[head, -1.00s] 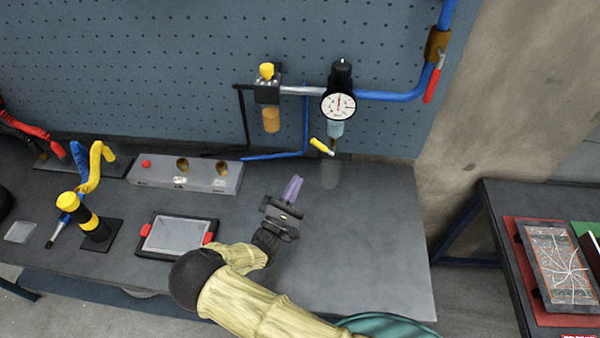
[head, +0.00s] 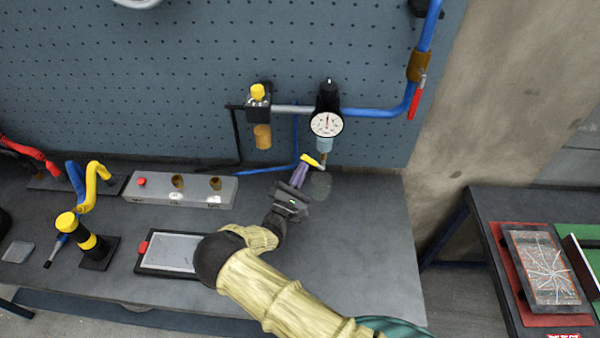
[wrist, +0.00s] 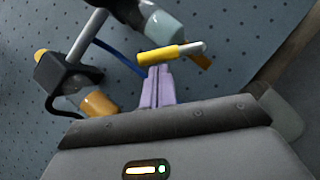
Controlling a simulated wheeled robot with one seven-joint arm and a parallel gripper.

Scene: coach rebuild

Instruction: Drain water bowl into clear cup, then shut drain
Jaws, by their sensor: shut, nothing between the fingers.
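The water bowl (head: 325,143) is a pale blue translucent cup hanging under the round gauge (head: 327,124) on the pegboard. A yellow drain lever (head: 311,161) sits at its lower end; it also shows in the wrist view (wrist: 158,54). The clear cup (head: 321,186) stands on the bench below the bowl and is faint against the grey. My gripper (head: 303,168) has its purple fingers shut and empty. In the wrist view the fingertips (wrist: 160,68) are right at the yellow lever's underside; I cannot tell whether they touch it.
An amber bowl (head: 262,136) with a yellow cap hangs to the left. Blue pipe (head: 375,112) runs right to a red-handled valve (head: 417,98). The bench's right part is clear.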

